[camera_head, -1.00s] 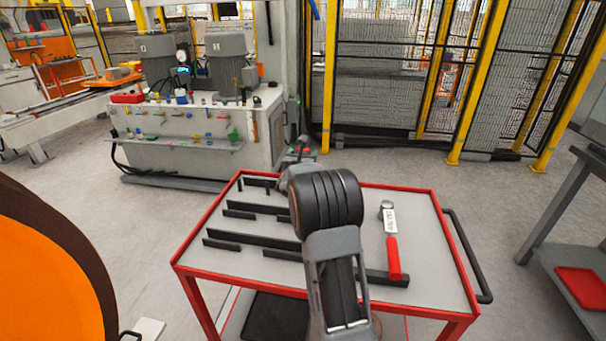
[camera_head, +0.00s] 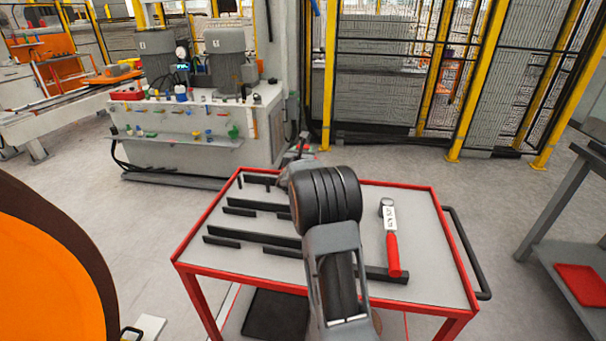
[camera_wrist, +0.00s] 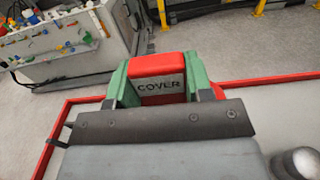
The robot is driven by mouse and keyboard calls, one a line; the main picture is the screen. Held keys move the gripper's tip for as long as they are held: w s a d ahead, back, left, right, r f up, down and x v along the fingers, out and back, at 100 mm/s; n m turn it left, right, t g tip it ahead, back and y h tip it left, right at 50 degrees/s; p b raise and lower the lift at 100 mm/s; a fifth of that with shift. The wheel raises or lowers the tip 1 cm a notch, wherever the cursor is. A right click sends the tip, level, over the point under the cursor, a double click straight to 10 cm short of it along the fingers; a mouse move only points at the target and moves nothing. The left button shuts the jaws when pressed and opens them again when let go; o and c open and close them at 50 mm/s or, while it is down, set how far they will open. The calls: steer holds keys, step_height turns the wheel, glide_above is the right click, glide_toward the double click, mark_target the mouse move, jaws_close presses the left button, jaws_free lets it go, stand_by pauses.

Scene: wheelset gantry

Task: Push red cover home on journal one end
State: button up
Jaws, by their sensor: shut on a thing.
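The red cover (camera_wrist: 163,65) shows in the wrist view with "COVER" printed on its grey front face. My gripper (camera_wrist: 162,88) is shut on it, with a green finger on each side. In the wrist view the cover is over the red-edged trolley's far rim. In the head view my arm hides the cover and the gripper's fingers. No journal end can be made out for certain in either view. A large orange disc with a dark brown rim (camera_head: 50,270) stands at the left edge of the head view, apart from my arm.
A red-framed trolley (camera_head: 440,285) lies beneath my arm, holding black rails (camera_head: 255,240) and a red-handled tool (camera_head: 392,240). A hydraulic unit (camera_head: 190,135) stands behind it. Yellow-posted fencing (camera_head: 400,80) is at the back. A grey bench (camera_head: 585,260) is at right.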

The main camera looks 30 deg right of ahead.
jaws_close()
steer(key=shift+r, duration=0.2)
step_height(320, 180, up, 18)
steer(key=p, duration=0.2)
steer(key=shift+f, duration=0.15)
stand_by(0.9)
